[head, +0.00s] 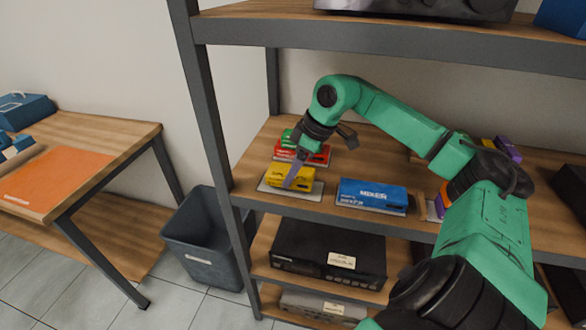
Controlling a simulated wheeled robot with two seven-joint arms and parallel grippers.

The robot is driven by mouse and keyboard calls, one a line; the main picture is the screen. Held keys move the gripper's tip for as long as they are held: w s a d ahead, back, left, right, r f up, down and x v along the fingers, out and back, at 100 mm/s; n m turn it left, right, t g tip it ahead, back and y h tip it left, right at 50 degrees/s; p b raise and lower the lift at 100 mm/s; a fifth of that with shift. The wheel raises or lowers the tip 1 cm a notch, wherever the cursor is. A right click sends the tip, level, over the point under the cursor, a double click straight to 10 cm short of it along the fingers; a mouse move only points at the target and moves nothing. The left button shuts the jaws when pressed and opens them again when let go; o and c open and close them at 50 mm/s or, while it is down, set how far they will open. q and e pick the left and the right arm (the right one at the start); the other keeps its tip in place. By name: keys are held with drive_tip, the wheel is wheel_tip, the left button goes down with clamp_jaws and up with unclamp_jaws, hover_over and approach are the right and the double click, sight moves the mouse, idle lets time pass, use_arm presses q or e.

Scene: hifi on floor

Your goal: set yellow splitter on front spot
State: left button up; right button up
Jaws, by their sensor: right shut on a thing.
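The yellow splitter (281,177) is a small yellow box at the left front of the middle shelf (325,210). It is on or just above a pale flat spot (312,192) near the shelf's front edge; I cannot tell whether it touches. My right gripper (293,174) reaches down from behind and is shut on the yellow splitter, its finger covering part of the box. My left gripper is not in view.
A red box (313,152) and a green box (287,138) lie behind the yellow splitter. A blue mixer box (371,194) lies to its right. A dark shelf post (208,110) stands close on the left. Shelf boards lie above and below.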

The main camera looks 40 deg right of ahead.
drive_tip(key=shift+f+b, duration=0.5)
drive_tip(key=shift+f, duration=0.05)
idle(0.4)
drive_tip(key=o, duration=1.6)
drive_tip(key=shift+c, duration=0.2)
drive_tip(key=shift+s+d+r+b, duration=0.2)
drive_tip(key=shift+r+b, duration=0.1)
drive_tip(key=shift+r, duration=0.1)
drive_tip(key=b+v, duration=0.1)
drive_tip(key=v, duration=0.5)
drive_tip(key=shift+s+r, duration=0.15)
drive_tip(key=shift+r, duration=0.2)
drive_tip(key=shift+a+f, duration=0.1)
